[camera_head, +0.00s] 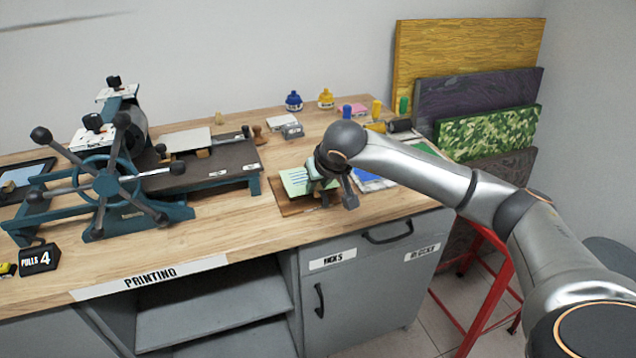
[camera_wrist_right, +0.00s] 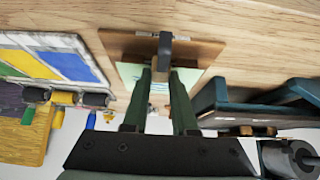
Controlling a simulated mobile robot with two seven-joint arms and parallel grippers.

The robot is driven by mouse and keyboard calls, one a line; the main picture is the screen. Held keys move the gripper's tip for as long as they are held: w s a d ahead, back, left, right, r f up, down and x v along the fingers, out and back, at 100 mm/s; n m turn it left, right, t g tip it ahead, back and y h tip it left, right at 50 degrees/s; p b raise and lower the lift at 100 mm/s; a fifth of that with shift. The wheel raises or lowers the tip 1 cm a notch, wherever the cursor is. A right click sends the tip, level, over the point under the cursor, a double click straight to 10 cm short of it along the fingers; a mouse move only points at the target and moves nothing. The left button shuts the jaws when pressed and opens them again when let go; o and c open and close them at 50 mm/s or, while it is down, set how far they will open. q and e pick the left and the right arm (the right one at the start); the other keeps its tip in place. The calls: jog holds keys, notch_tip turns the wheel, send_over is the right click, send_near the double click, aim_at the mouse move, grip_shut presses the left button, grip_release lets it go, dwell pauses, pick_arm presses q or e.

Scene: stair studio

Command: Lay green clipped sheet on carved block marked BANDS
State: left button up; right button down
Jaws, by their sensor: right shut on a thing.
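No BANDS marking is readable. My left gripper is not in view.
A blue press with a spoked wheel (camera_head: 105,184) stands at the left. A blue and white print (camera_head: 372,182) lies right of the block. Ink pots (camera_head: 293,101) and rollers stand at the back. The front middle of the table (camera_head: 225,220) is clear.

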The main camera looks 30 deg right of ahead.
jog(key=shift+f, duration=0.15)
dwell(0.5)
jog(key=c, duration=0.6)
grip_release()
jog(key=shift+r+p, duration=2.85)
jog(key=shift+r, duration=1.2)
